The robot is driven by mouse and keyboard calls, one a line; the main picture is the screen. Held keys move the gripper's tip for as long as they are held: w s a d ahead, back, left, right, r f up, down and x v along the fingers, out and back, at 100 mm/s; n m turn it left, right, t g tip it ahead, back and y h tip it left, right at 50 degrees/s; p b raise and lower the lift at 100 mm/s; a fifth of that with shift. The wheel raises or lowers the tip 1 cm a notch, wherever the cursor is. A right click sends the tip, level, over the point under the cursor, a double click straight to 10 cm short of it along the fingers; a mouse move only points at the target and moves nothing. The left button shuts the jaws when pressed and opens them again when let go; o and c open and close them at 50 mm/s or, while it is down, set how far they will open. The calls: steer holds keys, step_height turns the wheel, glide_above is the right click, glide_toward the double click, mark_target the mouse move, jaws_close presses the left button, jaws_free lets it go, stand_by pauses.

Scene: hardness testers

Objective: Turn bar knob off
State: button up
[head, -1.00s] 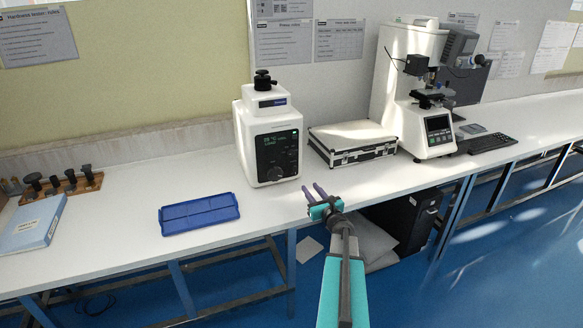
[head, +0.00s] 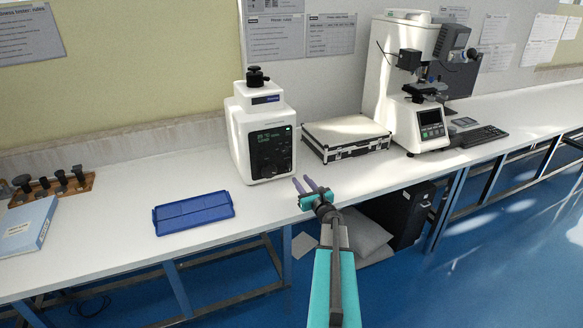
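The white machine (head: 236,149) stands on the bench, with a black front panel (head: 271,150) that has a small lit display at its top. Dark round knobs (head: 268,171) show low on the panel; they are too small to tell which is the bar knob or how it is turned. My gripper (head: 310,184) is at the front edge of the bench, to the right of and below the panel, apart from the machine. Its two purple fingers are spread, with nothing between them, and point up and left.
A blue tray (head: 193,213) lies left of the machine. A silver case (head: 346,137) lies to its right, with a microscope-type tester (head: 402,85) beyond. A blue binder (head: 28,227) and a rack (head: 56,188) are at far left. Bare bench lies before the machine.

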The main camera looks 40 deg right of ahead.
mark_target(289, 165)
steer(key=shift+p+x, duration=1.9)
steer(key=shift+x, duration=4.15)
steer(key=shift+c, duration=0.2)
jaws_close()
